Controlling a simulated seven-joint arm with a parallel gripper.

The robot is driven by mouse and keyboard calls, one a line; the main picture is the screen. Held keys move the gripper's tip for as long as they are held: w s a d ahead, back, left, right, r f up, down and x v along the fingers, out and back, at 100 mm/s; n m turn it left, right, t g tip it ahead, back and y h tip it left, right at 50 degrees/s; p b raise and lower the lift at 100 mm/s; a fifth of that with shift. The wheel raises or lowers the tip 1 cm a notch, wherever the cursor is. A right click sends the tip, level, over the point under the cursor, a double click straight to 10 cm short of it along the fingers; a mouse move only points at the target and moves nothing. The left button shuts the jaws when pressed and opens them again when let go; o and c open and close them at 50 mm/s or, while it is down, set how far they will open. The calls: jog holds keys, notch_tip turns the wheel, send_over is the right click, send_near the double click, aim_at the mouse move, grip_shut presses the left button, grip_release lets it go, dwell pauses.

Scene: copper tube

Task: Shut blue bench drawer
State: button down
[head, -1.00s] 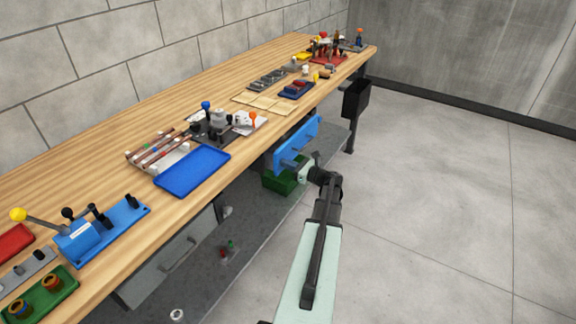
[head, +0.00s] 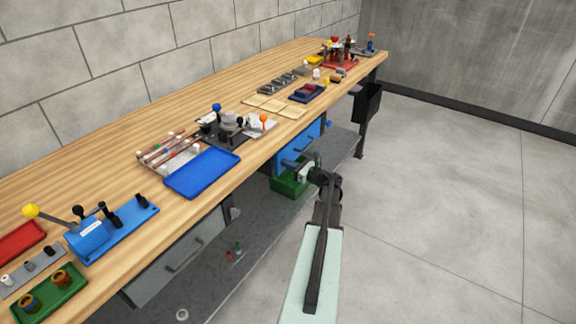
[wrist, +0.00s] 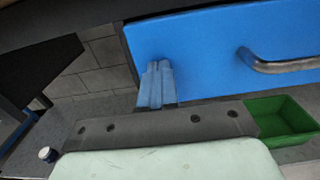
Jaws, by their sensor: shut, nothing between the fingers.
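The blue drawer front (head: 300,146) is under the bench's front edge, just left of my arm in the head view. In that view it sits close to the bench, with little or no gap showing. In the wrist view the blue front (wrist: 205,45) fills the upper right, with its metal bar handle (wrist: 285,64) at the right. My gripper (wrist: 157,68) is shut and empty, left of the handle, with its fingertips at or very near the drawer face. Contact cannot be told for sure. The gripper also shows in the head view (head: 293,164).
A green bin (head: 290,185) stands on the lower shelf below the drawer. The wooden bench top (head: 215,110) carries a blue tray (head: 203,173) and several tools. A black box (head: 367,102) hangs at the far end. The floor at the right is clear.

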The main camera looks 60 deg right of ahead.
jog(key=s, duration=1.4)
